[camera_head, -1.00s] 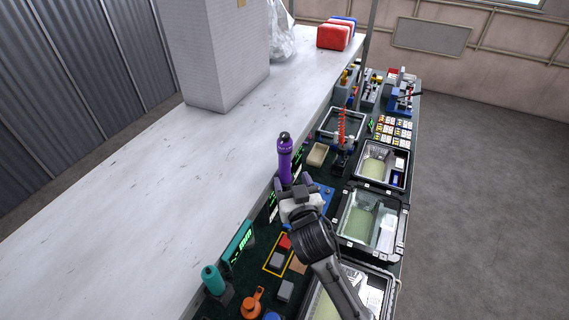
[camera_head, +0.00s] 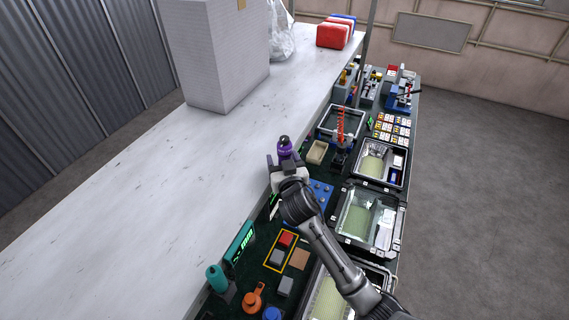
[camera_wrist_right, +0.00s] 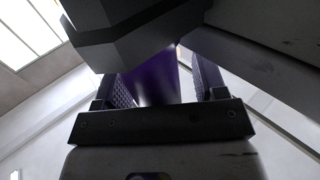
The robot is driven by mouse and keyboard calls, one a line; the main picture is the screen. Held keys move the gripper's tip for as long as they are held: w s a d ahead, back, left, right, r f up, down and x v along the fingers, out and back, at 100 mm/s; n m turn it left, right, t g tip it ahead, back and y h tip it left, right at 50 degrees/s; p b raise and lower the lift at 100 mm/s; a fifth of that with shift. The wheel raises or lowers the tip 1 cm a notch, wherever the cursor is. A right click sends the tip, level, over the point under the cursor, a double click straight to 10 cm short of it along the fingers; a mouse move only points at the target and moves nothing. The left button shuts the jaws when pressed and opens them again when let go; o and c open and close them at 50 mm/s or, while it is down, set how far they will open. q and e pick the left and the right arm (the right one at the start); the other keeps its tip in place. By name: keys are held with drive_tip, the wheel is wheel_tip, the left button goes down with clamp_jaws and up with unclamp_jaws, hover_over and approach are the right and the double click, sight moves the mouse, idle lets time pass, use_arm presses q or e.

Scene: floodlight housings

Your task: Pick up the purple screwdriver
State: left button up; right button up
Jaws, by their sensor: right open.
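The purple screwdriver (camera_head: 285,145) stands upright near the edge of the white table in the head view. Only its upper end shows there; the rest is hidden behind my right gripper (camera_head: 286,161). My right gripper is open, with its jaws on either side of the purple handle. In the right wrist view the purple handle (camera_wrist_right: 152,82) shows between the two ridged fingers. I cannot tell whether they touch it. My left gripper is not in view.
A teal-handled tool (camera_head: 216,278) and an orange part (camera_head: 253,299) stand nearer on the dark bench. A red spring-like tool (camera_head: 341,126) and a tan box (camera_head: 317,152) are close beyond my gripper. A housing (camera_head: 369,220) lies to the right. The white table (camera_head: 150,200) is mostly bare.

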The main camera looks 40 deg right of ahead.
drive_tip(key=shift+c, duration=0.4)
drive_tip(key=c, duration=1)
drive_tip(key=shift+r, duration=0.2)
